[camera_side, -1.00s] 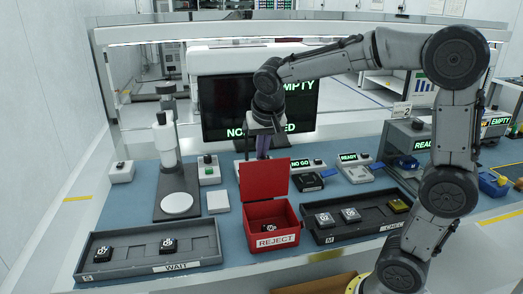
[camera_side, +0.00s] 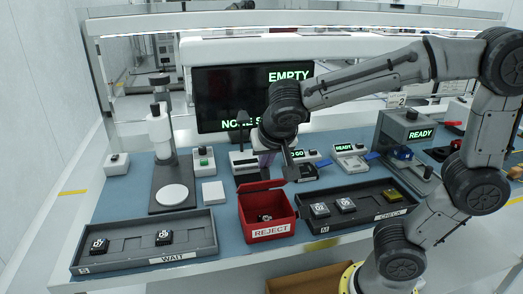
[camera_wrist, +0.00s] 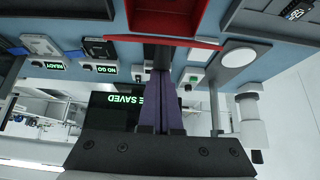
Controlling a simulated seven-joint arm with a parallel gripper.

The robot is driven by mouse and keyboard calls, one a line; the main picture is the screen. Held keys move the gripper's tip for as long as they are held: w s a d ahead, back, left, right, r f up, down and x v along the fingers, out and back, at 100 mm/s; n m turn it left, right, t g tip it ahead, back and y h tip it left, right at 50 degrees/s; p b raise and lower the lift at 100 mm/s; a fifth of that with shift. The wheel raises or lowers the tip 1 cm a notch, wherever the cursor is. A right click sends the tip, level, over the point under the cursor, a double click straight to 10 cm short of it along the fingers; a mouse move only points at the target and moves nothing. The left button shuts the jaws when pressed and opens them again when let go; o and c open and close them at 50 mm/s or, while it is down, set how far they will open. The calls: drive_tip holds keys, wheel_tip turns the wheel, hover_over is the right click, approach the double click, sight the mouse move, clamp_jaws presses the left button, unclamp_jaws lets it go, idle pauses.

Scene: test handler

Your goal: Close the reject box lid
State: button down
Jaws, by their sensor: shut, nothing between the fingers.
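The red reject box (camera_side: 269,232) stands at the front middle of the blue table, and its inside shows with a small dark chip (camera_side: 264,217) in it. Its red lid (camera_side: 262,186) shows as a thin slanted strip at the box's back edge. The box is not covered; which way the lid leans is hard to tell. In the wrist view the lid (camera_wrist: 125,38) is also a narrow strip, beside the box (camera_wrist: 165,17). My gripper (camera_side: 264,160) is just behind the lid, with purple fingers (camera_wrist: 163,88) shut and empty. Contact with the lid cannot be told.
The WAIT tray (camera_side: 172,259) lies left of the box and the CHECK tray (camera_side: 390,214) right of it. A stand with a white round plate (camera_side: 172,195) is at the left. The monitor (camera_side: 220,100) stands behind my gripper.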

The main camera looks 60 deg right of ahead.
drive_tip(key=s+a+f, duration=0.4)
drive_tip(key=f, duration=0.1)
drive_tip(key=shift+s+a+f, duration=0.15)
drive_tip(key=shift+f, duration=0.05)
drive_tip(key=shift+r, duration=0.15)
